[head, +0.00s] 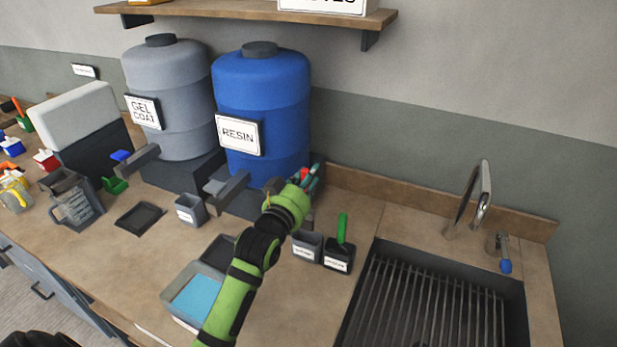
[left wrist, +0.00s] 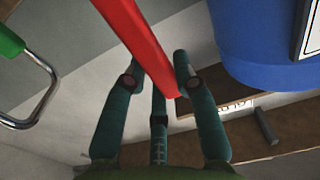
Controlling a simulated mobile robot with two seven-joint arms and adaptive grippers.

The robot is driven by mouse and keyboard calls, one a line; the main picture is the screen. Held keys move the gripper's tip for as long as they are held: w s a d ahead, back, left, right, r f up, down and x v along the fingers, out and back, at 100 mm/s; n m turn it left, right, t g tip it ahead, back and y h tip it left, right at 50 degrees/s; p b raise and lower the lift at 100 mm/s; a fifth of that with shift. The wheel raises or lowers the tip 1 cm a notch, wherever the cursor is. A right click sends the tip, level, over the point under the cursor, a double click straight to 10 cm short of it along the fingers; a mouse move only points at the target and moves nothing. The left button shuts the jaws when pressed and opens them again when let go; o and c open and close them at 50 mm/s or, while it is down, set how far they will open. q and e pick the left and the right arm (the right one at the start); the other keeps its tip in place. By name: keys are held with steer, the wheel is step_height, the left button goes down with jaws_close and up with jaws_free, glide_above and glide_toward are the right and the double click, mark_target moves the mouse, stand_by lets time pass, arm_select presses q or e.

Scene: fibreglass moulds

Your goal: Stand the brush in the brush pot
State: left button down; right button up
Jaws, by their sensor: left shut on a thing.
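My left gripper (head: 310,178) is in front of the blue resin drum, above the worktop. It is shut on a red brush; its red handle shows between the teal fingers (left wrist: 160,92) in the left wrist view (left wrist: 135,35). The brush's bristles cannot be made out. Below and right of the gripper stand two small labelled pots side by side: a grey one (head: 307,246) and a dark one (head: 338,258) with a green handle (head: 342,228) upright in it. Their labels are too small to read, so I cannot tell which is the brush pot. My right gripper is not in view.
The blue resin drum (head: 262,85) and grey gel coat drum (head: 170,75) stand behind on dark stands. A tray with blue content (head: 172,314) lies by my arm. A ribbed sink (head: 430,300) with a tap (head: 482,195) is at the right. A shelf (head: 230,12) hangs above.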

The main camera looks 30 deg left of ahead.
arm_select(q)
steer(key=shift+w+d+p, duration=0.1)
steer(key=shift+w+p, duration=0.05)
steer(key=shift+p, duration=0.15)
steer(key=shift+f+b, duration=0.55)
steer(key=shift+f, duration=0.2)
steer(key=shift+f+b, duration=0.45)
steer(key=shift+f, duration=0.2)
steer(key=shift+f+b, duration=1.9)
steer(key=shift+f, duration=1.35)
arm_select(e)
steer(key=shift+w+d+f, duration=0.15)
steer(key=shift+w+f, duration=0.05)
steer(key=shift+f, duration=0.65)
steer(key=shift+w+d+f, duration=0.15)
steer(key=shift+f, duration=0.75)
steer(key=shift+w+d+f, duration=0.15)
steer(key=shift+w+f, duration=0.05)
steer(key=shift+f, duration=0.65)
arm_select(q)
steer(key=c, duration=0.9)
jaws_free()
